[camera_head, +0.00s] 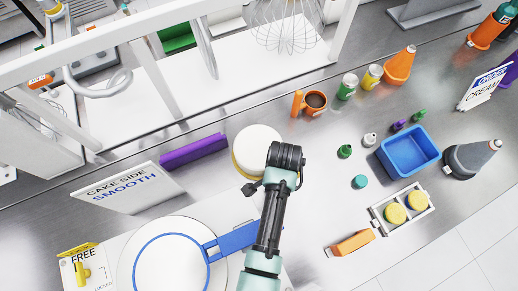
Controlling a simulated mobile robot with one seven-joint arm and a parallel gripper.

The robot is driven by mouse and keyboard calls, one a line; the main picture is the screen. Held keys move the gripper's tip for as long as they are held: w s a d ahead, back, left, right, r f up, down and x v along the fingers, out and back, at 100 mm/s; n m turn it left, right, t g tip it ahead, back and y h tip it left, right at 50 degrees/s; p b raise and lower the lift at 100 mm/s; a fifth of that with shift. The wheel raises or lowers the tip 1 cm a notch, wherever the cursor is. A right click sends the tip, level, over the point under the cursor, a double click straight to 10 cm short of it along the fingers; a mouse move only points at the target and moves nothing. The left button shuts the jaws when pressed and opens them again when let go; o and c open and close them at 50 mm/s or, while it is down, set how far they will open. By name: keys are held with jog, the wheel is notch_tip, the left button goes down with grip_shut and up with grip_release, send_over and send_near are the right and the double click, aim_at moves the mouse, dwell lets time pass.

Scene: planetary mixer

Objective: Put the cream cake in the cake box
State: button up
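The cream cake (256,143) is a round white cake with a yellowish lower edge. It sits on the steel counter near the middle of the view. My gripper (253,188) is beside its lower right edge, with my dark wrist covering part of the cake. Whether it touches the cake cannot be told. The fingers are mostly hidden by the wrist, so their opening does not show. I cannot make out a clear cake box in this view.
A white disc with a blue ring (168,265) and a blue bar (235,238) lie left of my arm. Behind them stand a "CAKE SIDE SMOOTH" sign (125,188) and a purple block (194,151). A blue bin (408,151), cups and small bottles occupy the right side.

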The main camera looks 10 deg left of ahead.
grip_shut()
jog(key=shift+w+r, duration=0.1)
dwell(1.2)
